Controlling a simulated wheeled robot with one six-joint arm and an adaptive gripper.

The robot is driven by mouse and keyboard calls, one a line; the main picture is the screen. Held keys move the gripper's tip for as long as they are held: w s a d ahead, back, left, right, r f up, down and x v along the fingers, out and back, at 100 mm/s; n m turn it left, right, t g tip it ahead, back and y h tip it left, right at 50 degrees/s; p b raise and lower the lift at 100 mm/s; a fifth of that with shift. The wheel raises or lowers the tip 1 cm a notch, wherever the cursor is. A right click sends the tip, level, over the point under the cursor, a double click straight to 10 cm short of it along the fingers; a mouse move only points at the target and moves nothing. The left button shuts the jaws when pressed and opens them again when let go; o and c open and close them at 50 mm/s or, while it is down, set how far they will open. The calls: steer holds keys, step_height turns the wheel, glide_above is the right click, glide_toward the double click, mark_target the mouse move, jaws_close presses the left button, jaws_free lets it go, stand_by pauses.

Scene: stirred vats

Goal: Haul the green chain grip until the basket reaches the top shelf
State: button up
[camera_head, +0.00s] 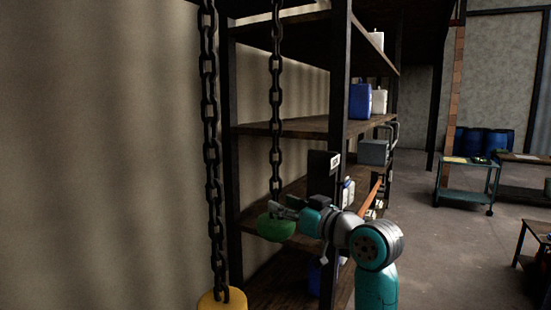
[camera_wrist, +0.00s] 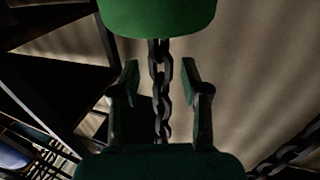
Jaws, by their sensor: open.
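The green chain grip (camera_head: 276,229) hangs at the lower end of a dark chain (camera_head: 276,90), in front of the shelves. My gripper (camera_head: 277,208) is at the chain just above the green grip. In the wrist view my gripper (camera_wrist: 158,82) is open, with one finger on each side of the chain (camera_wrist: 161,92). The green grip (camera_wrist: 158,14) fills the top middle of that view, beyond the fingertips. No basket can be made out in either view.
A second, nearer chain (camera_head: 210,130) with a yellow grip (camera_head: 222,299) hangs to the left. The dark shelf rack (camera_head: 340,70) stands close behind my arm, with a blue jug (camera_head: 360,101) and a grey box (camera_head: 374,152). Open floor (camera_head: 440,240) lies to the right.

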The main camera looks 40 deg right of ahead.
steer(key=s, duration=0.9)
steer(key=shift+s+d, duration=0.15)
steer(key=shift+s, duration=0.2)
stand_by(0.5)
